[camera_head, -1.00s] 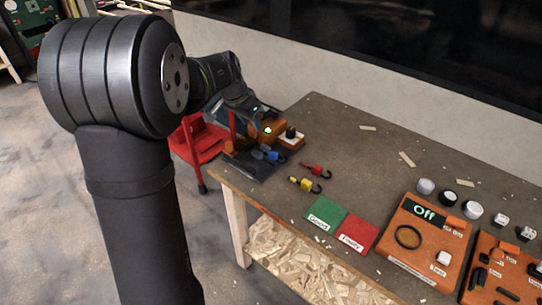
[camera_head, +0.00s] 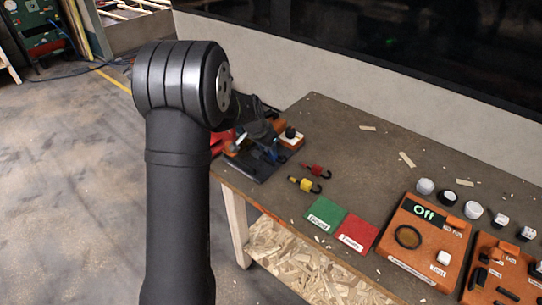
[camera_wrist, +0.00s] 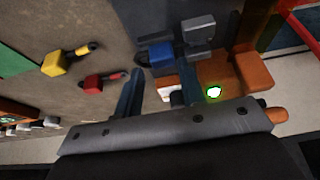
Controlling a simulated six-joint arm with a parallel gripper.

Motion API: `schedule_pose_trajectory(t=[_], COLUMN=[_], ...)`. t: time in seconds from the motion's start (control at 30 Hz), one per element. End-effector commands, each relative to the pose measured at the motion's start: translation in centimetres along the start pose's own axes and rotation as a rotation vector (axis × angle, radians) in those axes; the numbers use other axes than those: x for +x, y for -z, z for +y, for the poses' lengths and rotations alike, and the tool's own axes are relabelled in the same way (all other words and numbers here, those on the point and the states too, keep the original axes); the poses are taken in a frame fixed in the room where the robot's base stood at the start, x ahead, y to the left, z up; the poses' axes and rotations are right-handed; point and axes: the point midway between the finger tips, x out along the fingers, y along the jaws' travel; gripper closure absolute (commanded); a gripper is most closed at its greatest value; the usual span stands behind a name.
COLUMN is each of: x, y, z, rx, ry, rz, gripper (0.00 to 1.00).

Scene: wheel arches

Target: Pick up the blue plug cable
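The blue plug cable (camera_wrist: 157,55) lies at the upper middle of the wrist view, just beyond my fingertips and roughly in line with the gap between them. In the head view the blue plug (camera_head: 273,155) shows small on the dark pad, partly covered by my gripper. My gripper (camera_wrist: 155,90) is open and empty in the wrist view, with its two fingers apart. Whether a finger touches the plug I cannot tell. The yellow plug (camera_wrist: 54,63) and the red plug (camera_wrist: 93,83) lie to the left of it in the wrist view.
An orange device (camera_wrist: 222,75) with a green-white light sits right of the plug, next to a grey block (camera_wrist: 198,32). Green (camera_head: 325,214) and red (camera_head: 354,234) pads and an orange test box (camera_head: 420,240) stand further right on the table. The table's front edge is close.

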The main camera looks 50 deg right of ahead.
Motion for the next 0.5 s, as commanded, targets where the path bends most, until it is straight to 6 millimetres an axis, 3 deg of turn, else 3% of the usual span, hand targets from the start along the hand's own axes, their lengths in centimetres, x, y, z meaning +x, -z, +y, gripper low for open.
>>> schedule_pose_trajectory(t=[0.23, 0.5], x=[3.5, 4.2], y=[0.3, 0.4], z=[-0.1, -0.1], rx=[0.000, 0.000], ry=[-0.002, 0.000], rz=[-0.002, 0.001], gripper=[0.64, 0.64])
